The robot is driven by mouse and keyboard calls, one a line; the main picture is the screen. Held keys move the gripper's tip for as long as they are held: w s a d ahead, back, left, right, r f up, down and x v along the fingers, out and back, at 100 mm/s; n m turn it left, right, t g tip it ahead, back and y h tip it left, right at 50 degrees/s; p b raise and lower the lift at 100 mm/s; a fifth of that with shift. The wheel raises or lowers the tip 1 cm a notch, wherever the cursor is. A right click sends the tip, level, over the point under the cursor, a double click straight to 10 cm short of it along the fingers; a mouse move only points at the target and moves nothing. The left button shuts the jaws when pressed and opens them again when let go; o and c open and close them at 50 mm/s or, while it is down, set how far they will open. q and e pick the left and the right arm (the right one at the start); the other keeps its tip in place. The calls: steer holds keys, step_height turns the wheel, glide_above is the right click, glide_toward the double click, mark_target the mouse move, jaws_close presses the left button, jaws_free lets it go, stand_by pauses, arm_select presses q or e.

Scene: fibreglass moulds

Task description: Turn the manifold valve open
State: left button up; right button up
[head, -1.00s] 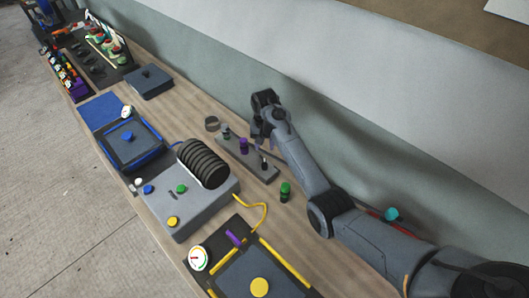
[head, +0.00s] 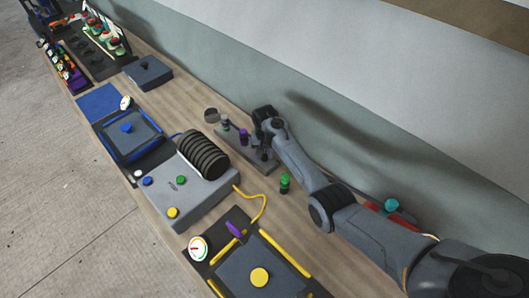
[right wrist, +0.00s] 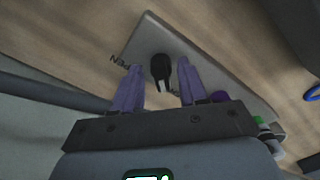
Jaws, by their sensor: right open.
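The manifold is a grey plate (head: 232,144) on the bench in the head view. It also fills the middle of the right wrist view (right wrist: 150,35), with partly hidden lettering ending in "PEN" on its face. Its black valve handle (right wrist: 160,72) shows between my finger tips in the wrist view. My right gripper (right wrist: 159,65) is open, with one purple finger on each side of the handle. I cannot tell whether the fingers touch it. My left gripper is not in view.
A green-capped item (head: 285,183) stands in front. A grey box with a black ribbed coil (head: 203,155) is to the left. A wall runs behind the bench.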

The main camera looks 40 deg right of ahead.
jaws_close()
